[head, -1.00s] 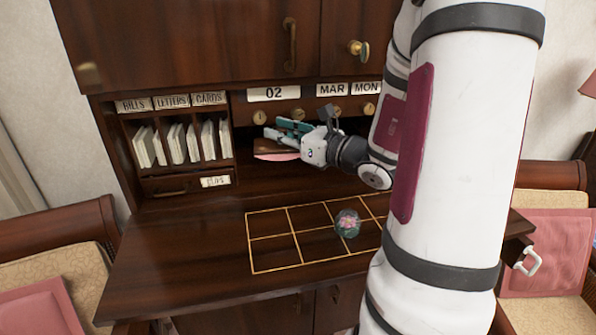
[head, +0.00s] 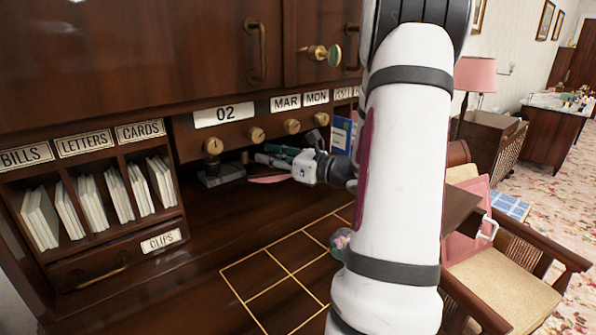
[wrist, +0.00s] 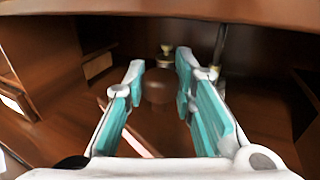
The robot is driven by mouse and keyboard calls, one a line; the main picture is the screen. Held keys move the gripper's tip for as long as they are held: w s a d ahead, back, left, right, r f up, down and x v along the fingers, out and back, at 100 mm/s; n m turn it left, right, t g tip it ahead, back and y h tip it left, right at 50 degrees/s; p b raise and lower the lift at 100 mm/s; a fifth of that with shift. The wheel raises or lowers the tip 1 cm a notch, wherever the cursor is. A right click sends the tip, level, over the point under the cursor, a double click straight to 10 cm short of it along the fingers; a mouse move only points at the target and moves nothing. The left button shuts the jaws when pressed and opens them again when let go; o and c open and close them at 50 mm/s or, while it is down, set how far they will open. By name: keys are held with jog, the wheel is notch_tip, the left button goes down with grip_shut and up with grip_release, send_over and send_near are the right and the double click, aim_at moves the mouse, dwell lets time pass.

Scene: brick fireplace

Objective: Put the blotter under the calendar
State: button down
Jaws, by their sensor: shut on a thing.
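The blotter shows as a pink curved edge (head: 268,179) below my gripper (head: 278,158) in the head view. In the wrist view its brown knob (wrist: 157,93) is between the teal finger pads and its pink edge (wrist: 138,143) lies below. My gripper (wrist: 160,85) is shut on the blotter; the fingers hide part of it. The calendar (head: 225,114), a strip reading 02, MAR and MON with brass knobs, is above and behind the gripper. I cannot tell whether the blotter touches the desk.
A dark stand (head: 222,174) is left of the gripper under the calendar. Letter slots (head: 95,200) and a CLIPS drawer (head: 115,262) stand left. A gold grid (head: 285,268) marks the desktop, with a glass paperweight (head: 340,242) beside my arm. Blue books (head: 342,136) stand right.

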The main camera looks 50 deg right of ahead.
jog(key=s+d, duration=0.2)
jog(key=d, duration=0.6)
jog(key=shift+d+f+p, duration=0.25)
jog(key=shift+f+p, duration=0.05)
jog(key=shift+f, duration=1.45)
jog(key=shift+d+f+p, duration=0.2)
jog(key=shift+f+p, duration=0.1)
jog(key=shift+f, duration=1.45)
jog(key=shift+f, duration=0.15)
jog(key=c, duration=1.3)
grip_release()
jog(key=shift+c, duration=0.2)
